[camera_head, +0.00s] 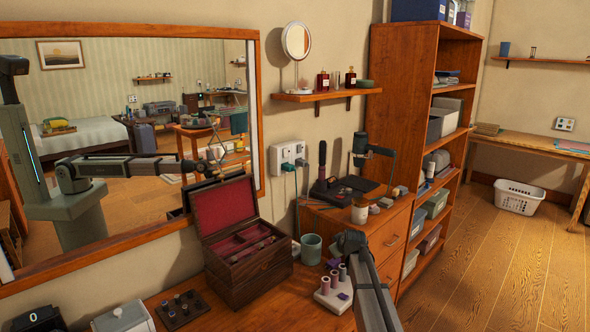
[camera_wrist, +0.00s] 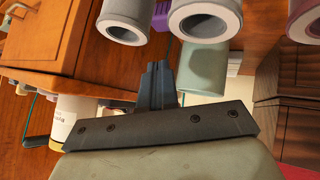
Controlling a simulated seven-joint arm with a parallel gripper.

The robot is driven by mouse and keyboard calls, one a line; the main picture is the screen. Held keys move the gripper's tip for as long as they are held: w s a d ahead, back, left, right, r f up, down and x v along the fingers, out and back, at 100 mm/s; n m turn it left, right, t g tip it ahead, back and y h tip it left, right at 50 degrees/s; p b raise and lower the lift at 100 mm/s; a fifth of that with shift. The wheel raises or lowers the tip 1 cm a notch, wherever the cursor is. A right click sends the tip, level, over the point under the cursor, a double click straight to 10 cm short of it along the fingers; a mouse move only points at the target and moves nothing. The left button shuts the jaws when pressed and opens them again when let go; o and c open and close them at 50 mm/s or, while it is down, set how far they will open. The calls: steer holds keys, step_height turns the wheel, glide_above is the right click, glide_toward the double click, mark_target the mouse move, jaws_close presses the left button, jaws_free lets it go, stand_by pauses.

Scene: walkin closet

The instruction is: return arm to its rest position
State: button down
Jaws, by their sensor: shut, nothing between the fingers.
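My arm reaches up from the lower right in the head view, its dark end close to the spool rack. My gripper (camera_wrist: 158,80) shows in the wrist view with its fingers together and nothing between them. Its fingertips are not clearly visible in the head view. Spools on the white rack (camera_head: 322,299) stand just left of my arm. In the wrist view, grey spools (camera_wrist: 206,16) and a purple spool (camera_wrist: 306,22) lie at the top edge, apart from the fingers. The green cup (camera_head: 311,249) also shows beyond the fingers in the wrist view (camera_wrist: 203,68).
An open wooden box (camera_head: 262,275) with red lining stands left of the cup. A drawer cabinet (camera_head: 392,240) and tall shelf (camera_head: 408,70) stand behind and right of my arm. A mirror (camera_head: 255,60) hangs left. Open floor (camera_head: 490,270) lies right.

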steer(key=s+d+f+g+h, duration=0.1)
steer(key=d+f, duration=0.2)
steer(key=d, duration=0.7)
steer(key=d+f+h, duration=0.1)
steer(key=d+f, duration=0.1)
steer(key=d, duration=0.8)
steer(key=s+d+f+g+h, duration=0.1)
steer(key=s+d+f, duration=0.2)
steer(key=d, duration=0.4)
steer(key=s+d+f+g, duration=0.1)
steer(key=s+d+f, duration=0.2)
steer(key=d, duration=0.3)
steer(key=s+d+f+g+h, duration=0.1)
steer(key=s+d+f, duration=0.25)
steer(key=d, duration=0.35)
steer(key=s+a+f+m+g+y, duration=0.25)
steer(key=s+a+f+g, duration=0.25)
steer(key=s+a+f, duration=1.85)
steer(key=s+a+f+m+g, duration=0.1)
steer(key=s+a, duration=0.4)
steer(key=s, duration=0.7)
steer(key=s+a+f+m+g, duration=0.1)
steer(key=s+a, duration=0.4)
steer(key=s, duration=0.6)
steer(key=s+a+f+m+g, duration=0.2)
steer(key=s+a+g, duration=0.3)
steer(key=s, duration=0.7)
steer(key=shift+x, duration=0.8)
